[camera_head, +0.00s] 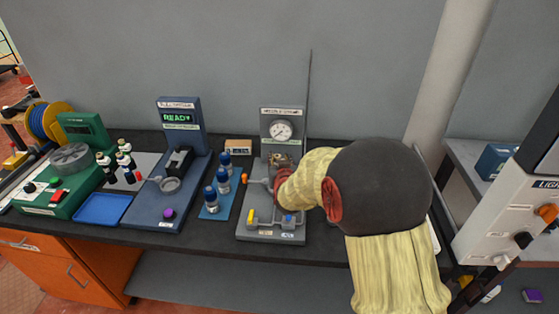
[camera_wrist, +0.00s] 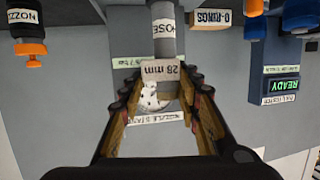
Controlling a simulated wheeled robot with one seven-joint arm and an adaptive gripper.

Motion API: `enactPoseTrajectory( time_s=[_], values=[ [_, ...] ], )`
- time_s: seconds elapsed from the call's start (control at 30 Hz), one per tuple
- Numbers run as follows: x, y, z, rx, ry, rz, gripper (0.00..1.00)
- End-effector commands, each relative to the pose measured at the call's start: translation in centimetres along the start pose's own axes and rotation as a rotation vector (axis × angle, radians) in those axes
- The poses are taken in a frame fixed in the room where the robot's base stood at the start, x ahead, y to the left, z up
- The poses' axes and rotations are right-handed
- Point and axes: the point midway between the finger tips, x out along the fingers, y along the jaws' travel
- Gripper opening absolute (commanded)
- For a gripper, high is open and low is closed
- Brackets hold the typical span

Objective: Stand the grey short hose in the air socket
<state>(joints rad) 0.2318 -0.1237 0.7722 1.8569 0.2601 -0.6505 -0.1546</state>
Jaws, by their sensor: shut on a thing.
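The grey short hose (camera_wrist: 163,42), with a white HOSE label, shows at the top centre of the wrist view, at my fingertips. My gripper (camera_wrist: 161,86) is shut on it; a tan 28 mm tag (camera_wrist: 160,70) lies between the fingers. In the head view, my arm hides most of the gripper and I cannot make out the hose. My gripper is over the grey nozzle stand (camera_head: 250,233), in front of its gauge (camera_head: 281,131). I cannot tell which opening is the air socket, or whether the hose touches it.
Blue-capped bottles (camera_head: 223,181) stand on a blue mat left of the stand. The blue READY tester (camera_head: 180,118) is farther left. An O-rings box (camera_head: 238,147) sits behind the bottles. An orange-tipped nozzle (camera_wrist: 27,28) shows at the wrist view's upper left.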

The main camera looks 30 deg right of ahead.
Motion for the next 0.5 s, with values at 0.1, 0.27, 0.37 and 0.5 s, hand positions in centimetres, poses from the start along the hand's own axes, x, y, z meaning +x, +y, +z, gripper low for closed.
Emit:
enactPoseTrajectory(
  time_s=[0.1,0.27,0.37,0.5],
  values=[
    [0.04,0.00,-0.07,0.000,0.003,0.000,0.00],
    [0.13,-0.01,0.22,0.000,0.003,0.000,0.00],
    [0.18,0.00,0.39,0.000,0.003,0.000,0.00],
    [0.25,0.00,0.63,0.000,0.003,0.000,0.00]
  ],
)
